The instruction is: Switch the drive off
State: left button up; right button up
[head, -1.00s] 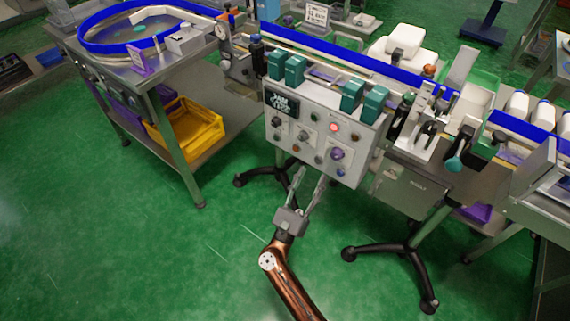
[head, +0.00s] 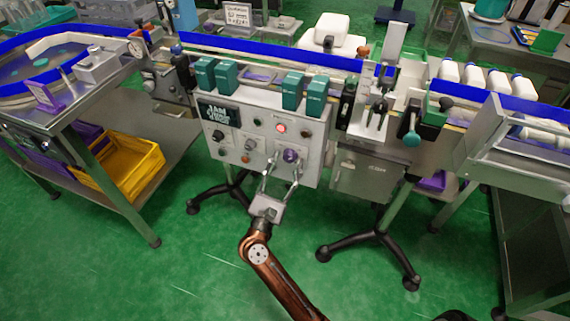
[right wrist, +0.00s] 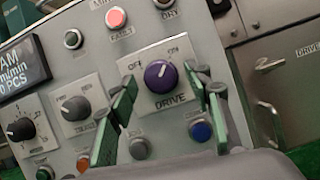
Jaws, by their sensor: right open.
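The drive switch is a purple rotary knob (right wrist: 160,76) on a pale plate marked OFF on the left and DRIVE below. Its white pointer line leans up and to the right, away from OFF. The knob also shows low on the control panel in the head view (head: 290,155). My right gripper (head: 281,171) is open and empty, in front of the panel. In the right wrist view its green-padded fingers (right wrist: 165,95) stand to the left and right of the knob, apart from each other. I cannot tell how far the fingertips are from the panel. My left gripper is not in view.
The control panel (head: 225,163) carries other knobs and buttons close by, including a lit red button (head: 281,128), a grey knob (right wrist: 75,107) and a blue button (right wrist: 200,131). A jam display (head: 218,113) sits upper left.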

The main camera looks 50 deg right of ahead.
jog(key=c, duration=1.1)
jog(key=shift+c, duration=0.2)
jog(key=shift+r, duration=0.1)
